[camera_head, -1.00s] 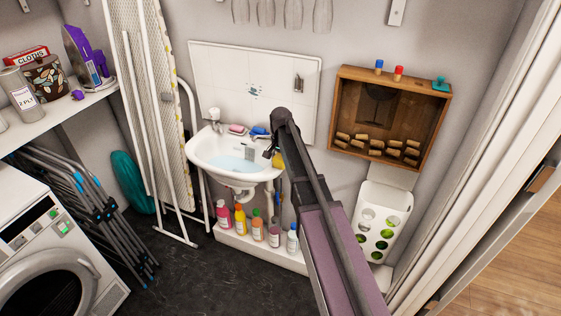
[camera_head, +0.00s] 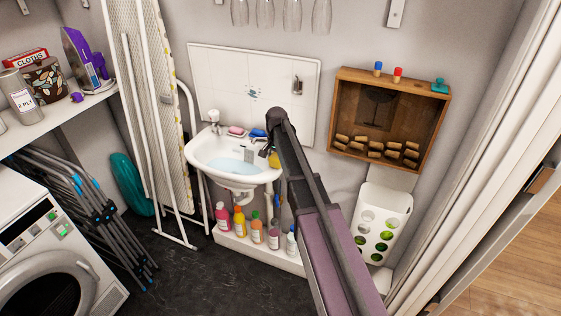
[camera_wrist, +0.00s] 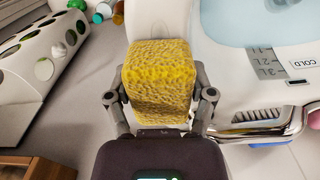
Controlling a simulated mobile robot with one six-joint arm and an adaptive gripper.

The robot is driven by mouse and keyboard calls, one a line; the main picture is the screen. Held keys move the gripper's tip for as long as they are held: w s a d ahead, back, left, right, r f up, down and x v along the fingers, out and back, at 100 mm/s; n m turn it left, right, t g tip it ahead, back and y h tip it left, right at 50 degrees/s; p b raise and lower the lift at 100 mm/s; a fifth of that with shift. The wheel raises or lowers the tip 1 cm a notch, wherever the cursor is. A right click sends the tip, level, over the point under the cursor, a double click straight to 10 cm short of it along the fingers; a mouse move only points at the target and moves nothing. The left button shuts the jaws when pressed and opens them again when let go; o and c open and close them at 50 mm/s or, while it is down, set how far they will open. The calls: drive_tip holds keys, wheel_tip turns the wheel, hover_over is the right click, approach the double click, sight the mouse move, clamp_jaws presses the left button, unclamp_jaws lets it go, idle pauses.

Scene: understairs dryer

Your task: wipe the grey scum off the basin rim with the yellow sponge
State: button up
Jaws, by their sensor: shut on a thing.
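My gripper (camera_wrist: 160,104) is shut on the yellow sponge (camera_wrist: 158,72), with one finger at each side of it. In the head view the sponge (camera_head: 274,159) shows as a small yellow patch at the basin's right end, partly hidden by my arm. The white basin (camera_head: 202,162) holds pale blue water. In the wrist view its rim (camera_wrist: 163,18) runs just beyond the sponge; I cannot tell whether they touch. No grey scum can be made out; the sponge and arm cover part of the rim.
A chrome tap (camera_head: 214,120), pink soap (camera_head: 236,131) and a blue item (camera_head: 258,133) are at the basin's back. Several bottles (camera_head: 239,221) stand below. A wooden box (camera_head: 344,120) and a white holed holder (camera_head: 398,201) are on the right.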

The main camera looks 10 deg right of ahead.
drive_tip(key=shift+w+a, duration=0.65)
drive_tip(key=shift+a, duration=0.3)
drive_tip(key=shift+w+d, duration=0.1)
drive_tip(key=shift+w+d, duration=0.35)
drive_tip(key=shift+w, duration=0.05)
drive_tip(key=shift+s+d, duration=0.1)
drive_tip(key=shift+s+d, duration=0.55)
drive_tip(key=shift+d, duration=0.25)
drive_tip(key=shift+s+d, duration=0.5)
drive_tip(key=shift+d, duration=0.25)
drive_tip(key=shift+r+p, duration=3)
